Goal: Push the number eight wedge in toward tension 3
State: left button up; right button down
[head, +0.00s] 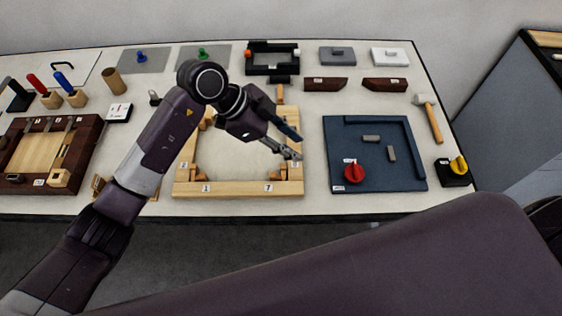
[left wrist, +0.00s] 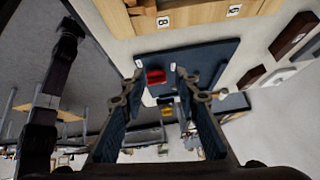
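A pale wooden frame (head: 235,189) with numbered labels and small wooden wedges at its corners lies on the table. In the left wrist view, a label reading 8 (left wrist: 163,20) sits on the frame's wood (left wrist: 200,14). Small wooden corner pieces (left wrist: 143,22) lie beside that label; I cannot tell for sure which is the number eight wedge. My left gripper (head: 293,146) is above the frame's right side. In the left wrist view its fingers (left wrist: 157,90) are apart with nothing between them. My arm hides part of the frame. My right gripper is out of view.
A dark blue board (head: 377,178) with a red knob (head: 354,173) lies right of the frame. A mallet (head: 430,117) and a yellow-knobbed switch (head: 455,171) lie farther right. A dark-framed wooden tray (head: 48,152) lies left. The table's front edge runs close below the frame.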

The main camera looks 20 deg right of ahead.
aim_at(283, 166)
pick_arm(q)
jog(key=w+a+f+n+y, duration=0.1)
jog(key=w+a+f+y, duration=0.15)
jog(key=a, duration=0.25)
jog(key=shift+t+y, duration=0.3)
jog(key=shift+y, duration=0.05)
jog(key=x, duration=0.2)
jog(key=p+x, duration=0.1)
jog(key=x, duration=0.2)
jog(key=p+x, duration=0.1)
jog(key=x, duration=0.1)
jog(key=shift+s+f, duration=0.2)
jog(key=shift+s, duration=0.15)
jog(key=shift+c, duration=0.6)
grip_shut()
